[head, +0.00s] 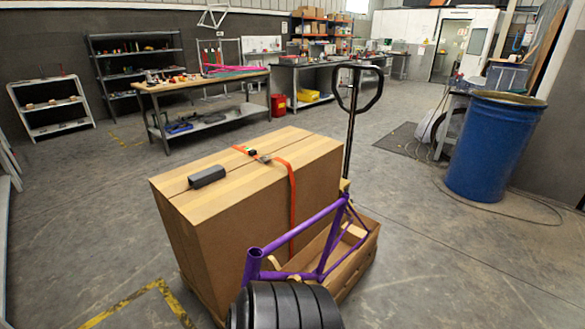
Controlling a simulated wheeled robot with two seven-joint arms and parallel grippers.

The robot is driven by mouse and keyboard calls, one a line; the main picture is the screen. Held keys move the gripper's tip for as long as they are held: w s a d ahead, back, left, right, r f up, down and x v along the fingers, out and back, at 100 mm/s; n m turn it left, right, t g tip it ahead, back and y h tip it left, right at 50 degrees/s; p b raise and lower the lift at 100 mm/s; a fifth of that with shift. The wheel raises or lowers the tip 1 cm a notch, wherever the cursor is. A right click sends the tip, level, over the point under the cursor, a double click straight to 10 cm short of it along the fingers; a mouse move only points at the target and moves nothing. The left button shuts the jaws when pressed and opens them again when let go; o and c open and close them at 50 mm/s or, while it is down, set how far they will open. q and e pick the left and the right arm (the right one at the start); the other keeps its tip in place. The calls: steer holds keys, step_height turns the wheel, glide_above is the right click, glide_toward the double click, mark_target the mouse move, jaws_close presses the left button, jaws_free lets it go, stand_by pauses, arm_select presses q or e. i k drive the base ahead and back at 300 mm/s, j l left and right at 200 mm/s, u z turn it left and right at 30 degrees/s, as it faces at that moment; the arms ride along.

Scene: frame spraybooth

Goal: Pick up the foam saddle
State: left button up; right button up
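A dark grey block, which looks like the foam saddle (207,177), lies on top of a large cardboard box (228,225) near its left end. It has a long, low shape and rests on the box top, apart from the orange strap. Neither of my grippers shows in the head view, and nothing is holding the block.
An orange strap (291,205) with a dark buckle crosses the box. A purple bike frame (325,240) stands against its right side, by a black pallet-jack handle (352,115). A blue barrel (492,147) stands right. A workbench (200,84) is behind; the left floor is clear.

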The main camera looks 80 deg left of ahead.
mark_target(200, 179)
steer(key=k+j+z, duration=0.2)
steer(key=z, duration=0.15)
steer(key=k+j+z, duration=0.1)
steer(key=k+z, duration=0.6)
